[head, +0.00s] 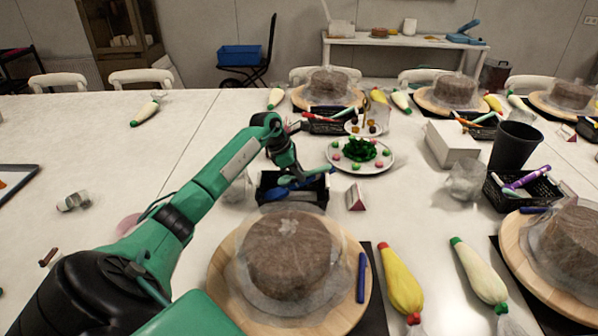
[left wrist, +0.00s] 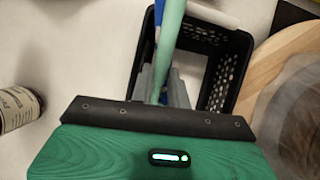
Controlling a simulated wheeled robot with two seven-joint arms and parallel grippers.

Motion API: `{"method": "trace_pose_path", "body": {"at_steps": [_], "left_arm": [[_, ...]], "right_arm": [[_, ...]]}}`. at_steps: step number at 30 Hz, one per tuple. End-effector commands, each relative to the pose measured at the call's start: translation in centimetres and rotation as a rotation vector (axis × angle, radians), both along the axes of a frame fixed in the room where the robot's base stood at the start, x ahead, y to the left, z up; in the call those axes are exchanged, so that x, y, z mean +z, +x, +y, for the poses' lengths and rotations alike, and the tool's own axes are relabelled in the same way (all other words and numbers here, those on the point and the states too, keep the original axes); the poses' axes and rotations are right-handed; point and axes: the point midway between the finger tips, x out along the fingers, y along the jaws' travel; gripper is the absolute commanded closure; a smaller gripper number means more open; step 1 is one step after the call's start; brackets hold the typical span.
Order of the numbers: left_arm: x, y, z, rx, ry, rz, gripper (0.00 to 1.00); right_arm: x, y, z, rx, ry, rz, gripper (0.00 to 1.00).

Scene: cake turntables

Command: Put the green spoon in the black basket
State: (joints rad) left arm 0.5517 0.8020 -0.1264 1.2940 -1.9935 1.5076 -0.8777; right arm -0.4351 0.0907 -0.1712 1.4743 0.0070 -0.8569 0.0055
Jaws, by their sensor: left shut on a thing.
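The green spoon (left wrist: 171,45) is held between the grey fingers of my left gripper (left wrist: 163,88) in the left wrist view. In that view it overlaps the opening of the black basket (left wrist: 238,60). In the head view my left gripper (head: 289,172) is at the near black basket (head: 318,191), behind the near cake. The spoon (head: 308,179) shows there as a thin green strip at the basket. I cannot tell whether the spoon touches the basket. My right gripper does not show in either view.
A blue utensil (head: 276,194) shows at the basket. The near cake (head: 288,252) on its wooden turntable (head: 228,290) stands in front. A plate with green garnish (head: 380,165) is behind, and a small card (head: 355,197) is to the right. The table's left side is mostly clear.

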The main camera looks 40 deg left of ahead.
Motion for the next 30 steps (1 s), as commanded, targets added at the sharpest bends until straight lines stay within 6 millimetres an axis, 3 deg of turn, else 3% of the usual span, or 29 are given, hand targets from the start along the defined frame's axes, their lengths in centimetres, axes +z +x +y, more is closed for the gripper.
{"method": "trace_pose_path", "body": {"at_steps": [1, 2, 6, 20, 30], "left_arm": [[-2.2, -0.7, -0.3, -0.005, 0.002, 0.04, 1.0], [-2.2, -0.7, -0.3, -0.005, 0.002, 0.04, 0.81], [-2.2, -0.7, -0.3, -0.005, 0.003, 0.04, 0.57], [-0.6, -0.7, 0.2, -0.002, 0.003, 0.024, 0.57], [5.4, -2.9, 2.6, -0.002, 0.006, 0.024, 0.57]], "right_arm": [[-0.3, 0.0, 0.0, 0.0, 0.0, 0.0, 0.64], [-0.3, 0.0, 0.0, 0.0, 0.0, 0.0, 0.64], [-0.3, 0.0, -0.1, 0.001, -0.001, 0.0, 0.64], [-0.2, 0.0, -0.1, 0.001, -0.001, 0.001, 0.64], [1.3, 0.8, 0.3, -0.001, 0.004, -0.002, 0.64]]}}
